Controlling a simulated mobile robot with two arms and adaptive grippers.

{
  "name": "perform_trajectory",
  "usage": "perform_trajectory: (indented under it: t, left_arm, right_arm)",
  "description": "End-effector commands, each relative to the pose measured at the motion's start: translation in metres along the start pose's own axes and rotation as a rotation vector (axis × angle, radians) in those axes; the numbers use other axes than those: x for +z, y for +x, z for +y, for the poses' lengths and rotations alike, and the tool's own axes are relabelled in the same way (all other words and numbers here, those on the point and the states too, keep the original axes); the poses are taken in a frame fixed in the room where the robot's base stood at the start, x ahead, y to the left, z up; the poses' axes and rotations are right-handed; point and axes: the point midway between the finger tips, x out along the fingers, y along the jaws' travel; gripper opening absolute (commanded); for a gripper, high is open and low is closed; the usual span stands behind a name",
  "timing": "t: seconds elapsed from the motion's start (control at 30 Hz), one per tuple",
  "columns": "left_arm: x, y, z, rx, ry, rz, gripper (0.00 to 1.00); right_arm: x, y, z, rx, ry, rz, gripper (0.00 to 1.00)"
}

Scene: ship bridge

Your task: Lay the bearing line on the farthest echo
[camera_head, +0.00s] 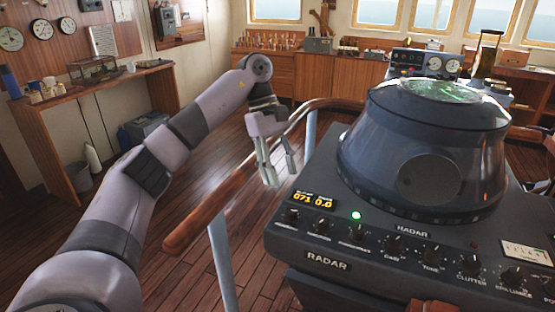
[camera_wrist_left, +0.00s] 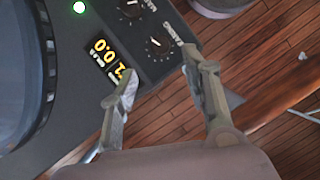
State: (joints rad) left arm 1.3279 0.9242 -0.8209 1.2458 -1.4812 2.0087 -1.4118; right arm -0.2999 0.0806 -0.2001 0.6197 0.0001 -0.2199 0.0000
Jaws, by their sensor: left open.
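The radar console (camera_head: 330,264) stands at the right. Its round screen (camera_head: 440,91) lies on top of a dark hood (camera_head: 430,165), seen at a flat slant with green traces, so I cannot tell the echoes or bearing line apart. A yellow readout (camera_head: 313,200) shows 071 and 0.0. The leftmost knob (camera_head: 290,215) is on the front panel; a knob (camera_wrist_left: 157,46) also shows in the left wrist view, with the readout (camera_wrist_left: 108,62) beside it. My left gripper (camera_head: 280,173) is open and empty, above and left of the panel's left corner. My right gripper is out of view.
A wooden handrail (camera_head: 225,206) on pale posts runs just left of the console, behind my left gripper. Several more knobs (camera_head: 392,240) line the panel, and a green lamp (camera_head: 356,215) is lit. Wooden floor lies open at the left.

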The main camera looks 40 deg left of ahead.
Motion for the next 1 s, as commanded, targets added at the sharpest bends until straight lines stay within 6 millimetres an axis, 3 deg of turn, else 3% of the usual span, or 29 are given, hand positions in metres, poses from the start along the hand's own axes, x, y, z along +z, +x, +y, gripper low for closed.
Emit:
perform_trajectory:
  t: [0.1, 0.3, 1.0]
  left_arm:
    - [0.0, -0.015, 0.0, 0.002, 0.001, 0.002, 0.43]
    - [0.0, -0.025, 0.0, 0.001, 0.0, 0.0, 0.43]
    - [0.0, -0.026, 0.0, 0.0, 0.0, 0.0, 0.43]
  right_arm:
    - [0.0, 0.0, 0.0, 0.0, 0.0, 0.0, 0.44]
    - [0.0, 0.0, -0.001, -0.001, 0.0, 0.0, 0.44]
    - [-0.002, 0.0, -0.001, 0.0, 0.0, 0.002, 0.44]
